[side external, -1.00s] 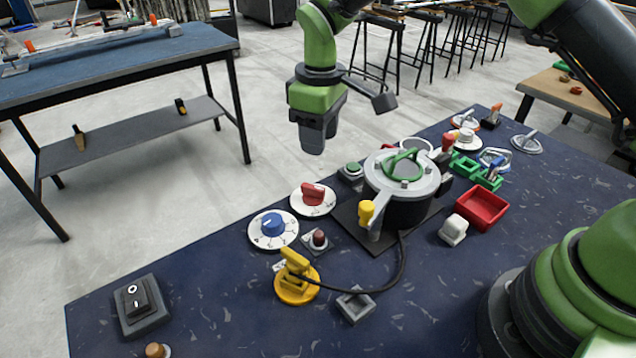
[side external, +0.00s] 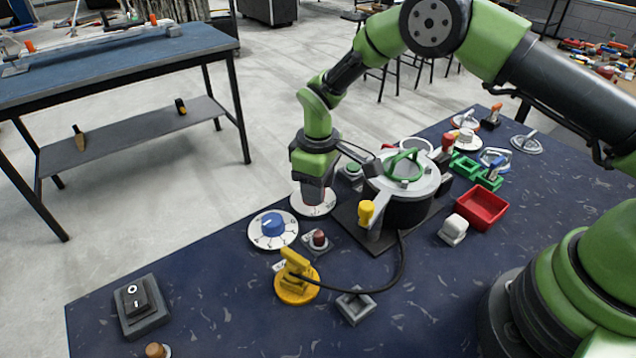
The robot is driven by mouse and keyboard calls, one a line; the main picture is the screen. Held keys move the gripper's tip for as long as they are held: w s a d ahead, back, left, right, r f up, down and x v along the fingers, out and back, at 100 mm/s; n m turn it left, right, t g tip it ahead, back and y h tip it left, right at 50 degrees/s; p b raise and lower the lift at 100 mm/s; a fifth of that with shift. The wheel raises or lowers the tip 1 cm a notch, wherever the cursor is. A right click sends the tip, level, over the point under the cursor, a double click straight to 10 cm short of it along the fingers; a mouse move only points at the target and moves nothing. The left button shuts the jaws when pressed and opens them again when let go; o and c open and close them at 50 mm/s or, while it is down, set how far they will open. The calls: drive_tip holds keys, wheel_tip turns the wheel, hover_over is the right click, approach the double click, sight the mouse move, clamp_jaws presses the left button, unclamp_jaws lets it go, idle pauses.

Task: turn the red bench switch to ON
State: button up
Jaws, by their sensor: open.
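The red switch is a red knob on a round white dial (side external: 298,203) near the bench's far-left edge. My gripper (side external: 317,196) points straight down over this dial and covers the red knob. Its jaws are open, with the fingertips low at the knob's place. Whether they touch the knob, and which way the knob points, is hidden.
A blue knob dial (side external: 273,231) sits just left of my gripper, and a small brown-red button (side external: 318,239) in front. A large grey pot-like fixture (side external: 405,185) with a green handle stands close on the right. A yellow lever (side external: 297,281) and black rocker switch (side external: 139,304) are nearer.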

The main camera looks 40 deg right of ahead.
clamp_jaws()
drive_tip(key=shift+m, duration=0.3)
drive_tip(key=m, duration=0.5)
drive_tip(key=shift+s+a, duration=0.1)
drive_tip(key=shift+a, duration=0.15)
drive_tip(key=m, duration=0.6)
drive_tip(key=shift+a, duration=0.25)
drive_tip(key=shift+m, duration=0.3)
unclamp_jaws()
